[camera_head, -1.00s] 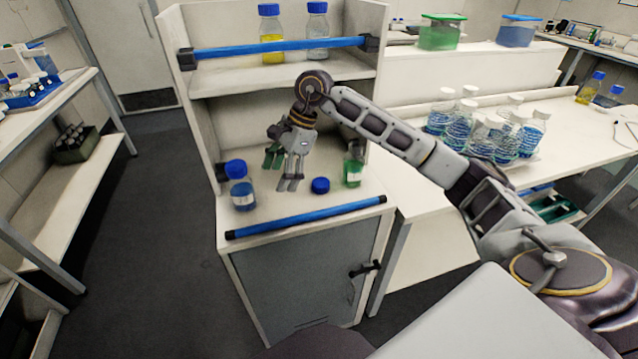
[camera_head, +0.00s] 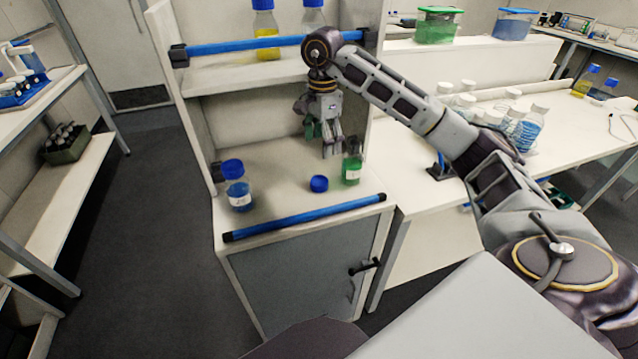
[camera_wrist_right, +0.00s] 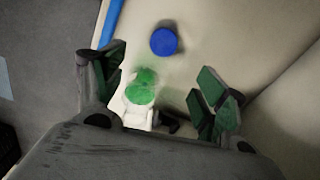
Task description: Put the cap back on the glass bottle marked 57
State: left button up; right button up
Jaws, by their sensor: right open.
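An uncapped glass bottle with green liquid (camera_head: 352,166) and a white label stands on the cabinet's lower shelf; the number on it is too small to read. A loose blue cap (camera_head: 319,183) lies on the shelf to its left. In the right wrist view the green bottle (camera_wrist_right: 141,92) is seen from above between the fingers, and the cap (camera_wrist_right: 164,41) lies beyond it. My right gripper (camera_head: 331,152) is open and empty, pointing down just behind and left of the bottle; it also shows in the right wrist view (camera_wrist_right: 160,95). My left gripper is out of view.
A blue-capped bottle of blue liquid (camera_head: 238,186) stands left on the same shelf. A blue rail (camera_head: 305,217) runs along the front edge, and another rail (camera_head: 260,48) crosses the upper shelf. Several bottles stand on the right bench (camera_head: 580,126). The shelf's middle is clear.

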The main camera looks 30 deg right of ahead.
jog(key=shift+f, duration=0.1)
send_over(321, 180)
jog(key=shift+s+f, duration=0.2)
jog(key=shift+f, duration=4)
jog(key=shift+f, duration=0.1)
jog(key=shift+w+f+p, duration=0.15)
jog(key=shift+f+p, duration=0.2)
jog(key=shift+f, duration=0.9)
jog(key=shift+w+f+p, duration=0.1)
jog(key=shift+f+p, duration=0.25)
jog(key=shift+f, duration=0.9)
jog(key=c, duration=0.9)
